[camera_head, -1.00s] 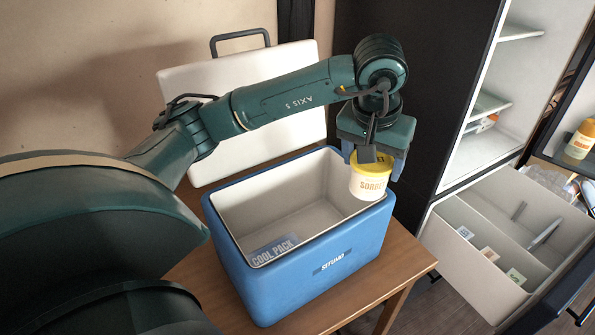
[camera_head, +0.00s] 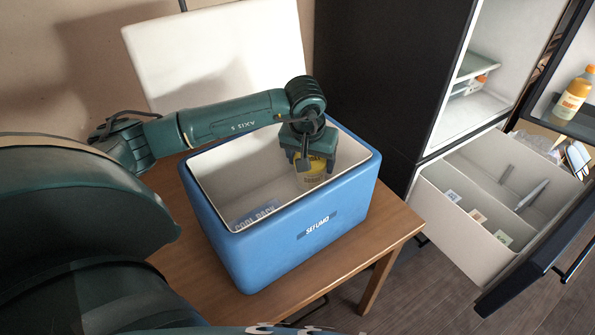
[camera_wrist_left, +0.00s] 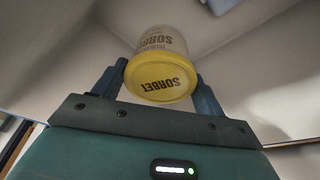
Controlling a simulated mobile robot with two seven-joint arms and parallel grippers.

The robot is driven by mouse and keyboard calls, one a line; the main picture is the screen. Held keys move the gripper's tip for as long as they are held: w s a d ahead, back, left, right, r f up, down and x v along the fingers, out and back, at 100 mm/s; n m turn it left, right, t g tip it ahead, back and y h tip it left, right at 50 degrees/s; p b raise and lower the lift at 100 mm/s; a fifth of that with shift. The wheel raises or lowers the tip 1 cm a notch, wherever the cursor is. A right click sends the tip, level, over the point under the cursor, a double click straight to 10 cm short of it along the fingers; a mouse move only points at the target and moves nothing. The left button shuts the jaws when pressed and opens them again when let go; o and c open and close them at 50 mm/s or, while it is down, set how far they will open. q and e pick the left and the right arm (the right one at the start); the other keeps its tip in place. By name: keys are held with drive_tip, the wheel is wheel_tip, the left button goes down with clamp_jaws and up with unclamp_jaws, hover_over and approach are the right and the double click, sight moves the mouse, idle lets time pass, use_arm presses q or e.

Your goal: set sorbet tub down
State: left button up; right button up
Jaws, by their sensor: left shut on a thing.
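The sorbet tub (camera_head: 313,168) has a yellow lid and is down inside the right part of the blue cool box (camera_head: 310,232). My left gripper (camera_head: 308,163) reaches into the box from above and is shut on the tub. In the left wrist view the tub (camera_wrist_left: 162,70) sits between the two fingers, its lid towards the camera and its pale body beyond. The box's light inner walls surround it. I cannot tell whether the tub touches the box floor. My right gripper is not in view.
A cool pack (camera_head: 254,215) lies in the box at the front left. The box stands on a wooden table (camera_head: 190,250), its white lid (camera_head: 220,60) open behind. To the right are an open fridge drawer (camera_head: 450,220) and an orange bottle (camera_head: 573,92) in the door.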

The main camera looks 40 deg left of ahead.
sight(310, 179)
use_arm(q)
drive_tip(key=shift+f, duration=3.25)
drive_tip(key=shift+f, duration=0.1)
drive_tip(key=o, duration=1.1)
drive_tip(key=shift+r+p, duration=0.25)
drive_tip(key=shift+p, duration=0.05)
drive_tip(key=v, duration=1.1)
drive_tip(key=shift+s+r+b, duration=0.2)
drive_tip(key=shift+r+b, duration=0.15)
drive_tip(key=shift+b, duration=0.05)
drive_tip(key=shift+d+f, duration=0.1)
drive_tip(key=shift+f, duration=0.05)
